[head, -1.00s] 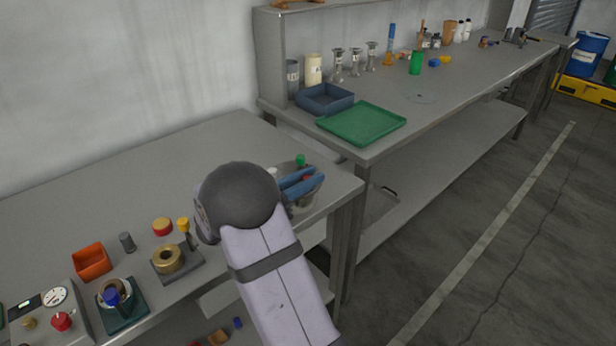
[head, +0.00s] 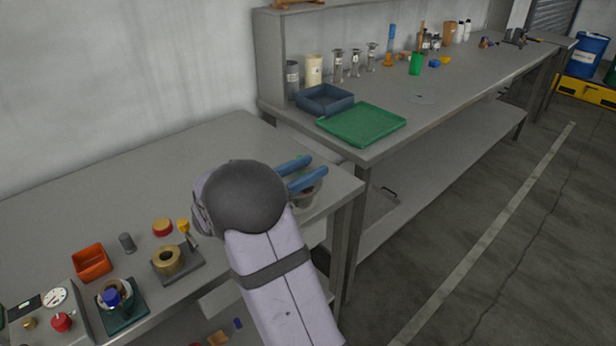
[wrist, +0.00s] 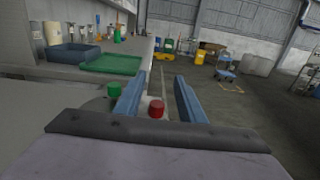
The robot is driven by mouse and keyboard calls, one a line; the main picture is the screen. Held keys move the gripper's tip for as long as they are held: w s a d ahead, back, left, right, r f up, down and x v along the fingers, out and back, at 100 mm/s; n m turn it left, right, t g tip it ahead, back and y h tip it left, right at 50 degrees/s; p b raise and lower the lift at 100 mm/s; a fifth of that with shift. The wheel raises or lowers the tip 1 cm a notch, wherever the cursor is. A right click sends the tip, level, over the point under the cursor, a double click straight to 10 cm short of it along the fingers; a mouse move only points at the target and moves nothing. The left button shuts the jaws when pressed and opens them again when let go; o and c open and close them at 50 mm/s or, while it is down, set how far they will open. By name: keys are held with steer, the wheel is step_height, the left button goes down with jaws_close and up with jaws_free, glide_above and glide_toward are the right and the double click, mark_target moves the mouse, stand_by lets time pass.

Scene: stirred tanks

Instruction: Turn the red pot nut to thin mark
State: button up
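The red pot nut (wrist: 156,109) shows in the wrist view as a small red cap low between my fingers. A green nut (wrist: 114,90) is to its left, just outside the left finger. My gripper (wrist: 159,88) is open, its two blue fingers apart with clear space between them. In the head view my gripper (head: 305,171) is over the right end of the near bench, above a greyish pot (head: 307,194). There the fingers and wrist hide the red nut. I cannot make out a thin mark in either view.
The near bench (head: 110,170) also carries an orange bin (head: 91,262), a brass ring on a plate (head: 168,260) and a red-topped cap (head: 162,228). A green tray (head: 362,124) and blue-grey bin (head: 324,98) stand on the far bench. The near bench's back is clear.

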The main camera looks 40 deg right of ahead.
step_height(320, 180, up, 7)
steer(key=shift+r, duration=0.1)
stand_by(0.3)
steer(key=shift+a+f+b, duration=0.15)
steer(key=shift+f+b, duration=0.35)
steer(key=shift+b, duration=0.05)
steer(key=shift+a+b, duration=0.15)
steer(key=shift+b, duration=0.4)
steer(key=s+a+f+n+t+b, duration=0.1)
steer(key=a+f+n+t, duration=0.1)
steer(key=f+t, duration=0.1)
steer(key=s+a+f+n+t+y+b, duration=0.1)
steer(key=a+f+n+t+b, duration=0.1)
steer(key=f+t, duration=0.1)
steer(key=s+a+f+n+t+y+b, duration=0.1)
steer(key=a+f+n+t+b, duration=0.1)
steer(key=f+t, duration=0.1)
steer(key=shift+s+a+f, duration=0.1)
steer(key=shift+s+f, duration=0.15)
